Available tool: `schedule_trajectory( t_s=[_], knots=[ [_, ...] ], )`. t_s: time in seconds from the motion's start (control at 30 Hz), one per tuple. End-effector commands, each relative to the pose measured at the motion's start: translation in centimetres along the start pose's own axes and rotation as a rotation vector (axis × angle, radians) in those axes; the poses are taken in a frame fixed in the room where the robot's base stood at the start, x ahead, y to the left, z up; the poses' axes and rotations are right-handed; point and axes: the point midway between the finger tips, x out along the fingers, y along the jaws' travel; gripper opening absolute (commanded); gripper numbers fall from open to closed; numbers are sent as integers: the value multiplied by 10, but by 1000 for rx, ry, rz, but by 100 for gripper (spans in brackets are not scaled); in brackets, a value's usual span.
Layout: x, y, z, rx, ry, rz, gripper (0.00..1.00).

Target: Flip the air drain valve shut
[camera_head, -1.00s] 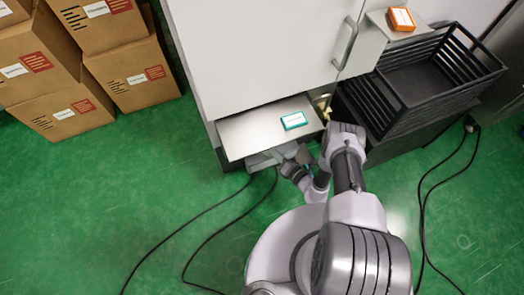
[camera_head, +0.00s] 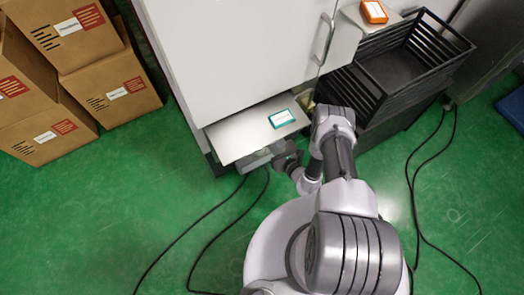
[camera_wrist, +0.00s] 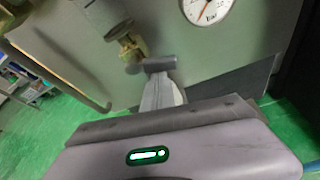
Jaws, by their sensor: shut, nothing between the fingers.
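In the wrist view, the valve (camera_wrist: 132,47) is a small tan, brass-like fitting below a pale grey pipe end (camera_wrist: 103,14), on a grey panel. My gripper (camera_wrist: 158,64) is shut and empty. Its fingertips appear just below and to the right of the valve, close to it; I cannot tell whether they touch. The lever's position is not clear in this blurred view. In the head view, my wrist (camera_head: 288,160) is beside the shelf's front edge and my fingertips are hidden.
A round pressure gauge (camera_wrist: 208,8) is right of the valve. In the head view, a shelf (camera_head: 235,135) holding a teal-edged box (camera_head: 282,118) juts from the white cabinet (camera_head: 230,50). Black crates (camera_head: 425,75) stand to the right, cartons (camera_head: 115,90) at left. Cables cross the green floor.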

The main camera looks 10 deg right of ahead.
Motion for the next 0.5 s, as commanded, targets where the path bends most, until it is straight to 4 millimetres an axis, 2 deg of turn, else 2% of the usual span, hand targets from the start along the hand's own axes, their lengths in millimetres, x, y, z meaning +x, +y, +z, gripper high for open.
schedule_trajectory(
  t_s=[0.3,0.5],
  knots=[
    [-2,-3,8,-127,-2,-44,0],
    [-3,-4,11,-124,-2,-43,0]
  ],
)
